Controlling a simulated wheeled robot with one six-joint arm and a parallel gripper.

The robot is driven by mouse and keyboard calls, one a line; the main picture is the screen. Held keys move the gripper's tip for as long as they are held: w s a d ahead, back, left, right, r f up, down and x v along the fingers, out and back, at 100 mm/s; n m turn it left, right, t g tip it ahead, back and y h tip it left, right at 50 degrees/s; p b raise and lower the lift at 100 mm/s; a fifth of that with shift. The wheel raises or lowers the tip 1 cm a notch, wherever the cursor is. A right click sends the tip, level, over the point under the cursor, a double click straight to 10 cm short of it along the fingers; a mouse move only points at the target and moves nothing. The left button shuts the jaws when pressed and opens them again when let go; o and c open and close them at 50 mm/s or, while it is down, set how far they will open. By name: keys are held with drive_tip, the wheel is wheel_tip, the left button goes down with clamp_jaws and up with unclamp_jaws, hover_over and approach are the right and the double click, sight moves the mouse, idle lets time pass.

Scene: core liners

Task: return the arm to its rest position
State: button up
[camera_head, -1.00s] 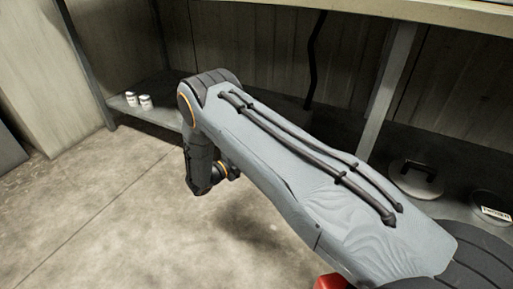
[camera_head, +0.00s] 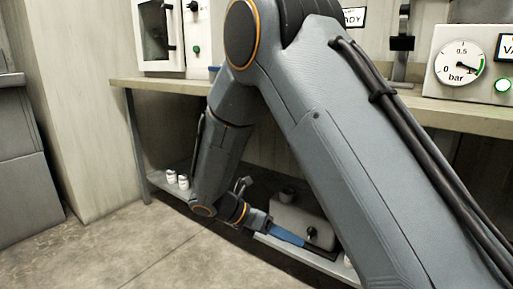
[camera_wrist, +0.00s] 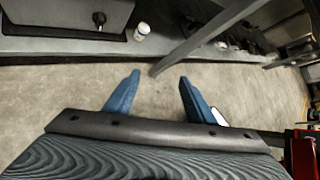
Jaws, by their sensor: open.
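My gripper (camera_wrist: 153,95) shows in the wrist view with its two blue fingers spread apart and nothing between them. Bare concrete floor lies beyond the fingertips. In the head view my grey arm crosses the picture from the lower right, bends at the top and hangs down towards the lower shelf. The blue of my gripper (camera_head: 290,238) shows there in front of a grey box (camera_head: 300,216); its fingertips are hard to make out.
A bench (camera_head: 440,108) carries a gauge panel (camera_head: 470,66) and a white cabinet (camera_head: 160,38). White jars (camera_head: 177,180) stand on the lower shelf. In the wrist view, a small white jar (camera_wrist: 142,31) stands by the box, a grey post (camera_wrist: 205,35) slants beyond the fingers, and something red (camera_wrist: 303,155) is at right.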

drive_tip(key=s+a+r+m+y, duration=0.35)
drive_tip(key=s+m, duration=0.35)
drive_tip(key=s, duration=0.3)
drive_tip(key=s+a+r+m+g+y+p, duration=0.1)
drive_tip(key=s+a+r+m+y, duration=0.2)
drive_tip(key=s+r+m+y, duration=0.5)
drive_tip(key=s+a+r+m+y, duration=0.1)
drive_tip(key=s+a+r+m, duration=0.3)
drive_tip(key=s, duration=0.8)
drive_tip(key=d+r+m+h+p, duration=0.1)
drive_tip(key=d+r+m+p, duration=0.2)
drive_tip(key=d+r+p, duration=0.8)
drive_tip(key=d+r+m+h+p, duration=0.1)
drive_tip(key=d+r+m+p, duration=0.3)
drive_tip(key=p, duration=2.2)
drive_tip(key=d+r, duration=0.6)
drive_tip(key=r, duration=0.5)
drive_tip(key=shift+d+p, duration=0.35)
